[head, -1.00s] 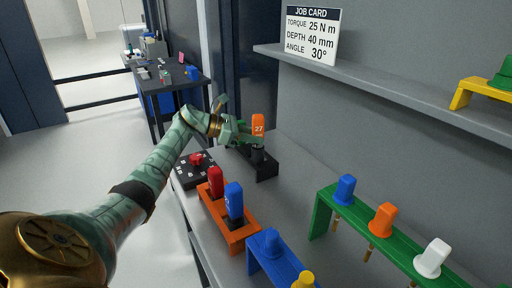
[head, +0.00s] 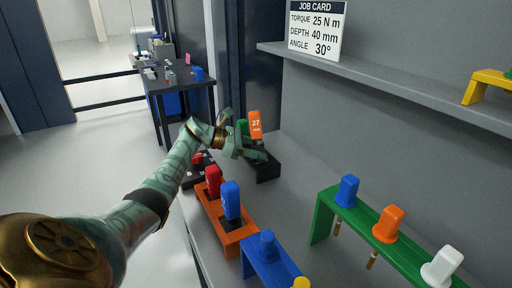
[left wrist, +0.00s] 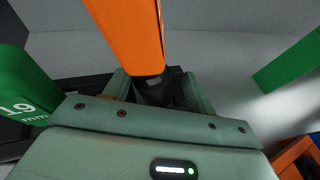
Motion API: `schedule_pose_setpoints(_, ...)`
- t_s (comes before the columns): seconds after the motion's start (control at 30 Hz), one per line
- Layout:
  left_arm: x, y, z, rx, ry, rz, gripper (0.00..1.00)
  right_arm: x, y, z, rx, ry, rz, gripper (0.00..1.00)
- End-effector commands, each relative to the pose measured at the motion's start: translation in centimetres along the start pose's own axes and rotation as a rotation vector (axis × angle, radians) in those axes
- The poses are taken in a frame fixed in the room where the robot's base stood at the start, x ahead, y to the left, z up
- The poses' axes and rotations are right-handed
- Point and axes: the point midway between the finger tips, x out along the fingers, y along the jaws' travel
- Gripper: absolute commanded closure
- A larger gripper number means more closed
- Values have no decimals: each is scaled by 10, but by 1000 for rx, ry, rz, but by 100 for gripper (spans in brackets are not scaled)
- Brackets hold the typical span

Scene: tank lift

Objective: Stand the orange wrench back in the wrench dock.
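The orange wrench (head: 254,125), marked 27 mm, stands upright at the black wrench dock (head: 268,169), beside a green wrench (head: 242,127). My left gripper (head: 257,152) is low at the orange wrench, below its orange handle. In the left wrist view the orange handle (left wrist: 130,35) rises above the dark lower part, which lies between my fingers (left wrist: 158,94). Gaps show between the fingers and the wrench, so the gripper looks open around it. The wrench's foot is hidden. The green wrench (left wrist: 25,90), marked 19 mm, is at left. My right gripper is out of view.
An orange rack (head: 231,237) holds a red wrench (head: 213,181) and a blue one (head: 231,200) nearer me. A blue stand (head: 272,266) and a green rack (head: 372,225) with coloured tools are at right. A shelf (head: 380,80) with the job card runs above.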

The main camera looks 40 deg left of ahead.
Motion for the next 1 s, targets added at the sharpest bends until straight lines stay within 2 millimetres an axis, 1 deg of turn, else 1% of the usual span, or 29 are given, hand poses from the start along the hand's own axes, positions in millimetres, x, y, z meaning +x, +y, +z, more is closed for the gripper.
schedule_pose_setpoints(0.1,-2,1,4,2,-5,1,48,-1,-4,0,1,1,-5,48)
schedule_pose_setpoints(0.37,-4,1,6,3,-7,3,48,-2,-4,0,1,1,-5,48)
schedule_pose_setpoints(0.47,-13,2,5,3,-4,5,48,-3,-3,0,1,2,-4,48)
schedule_pose_setpoints(0.57,-31,2,6,4,-3,5,48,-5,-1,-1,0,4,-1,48)
schedule_pose_setpoints(0.8,-88,1,5,3,-2,6,48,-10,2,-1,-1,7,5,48)
schedule_pose_setpoints(0.9,-105,1,5,2,-3,4,48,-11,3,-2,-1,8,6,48)
schedule_pose_setpoints(1.0,-117,1,5,3,-4,4,48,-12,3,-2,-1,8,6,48)
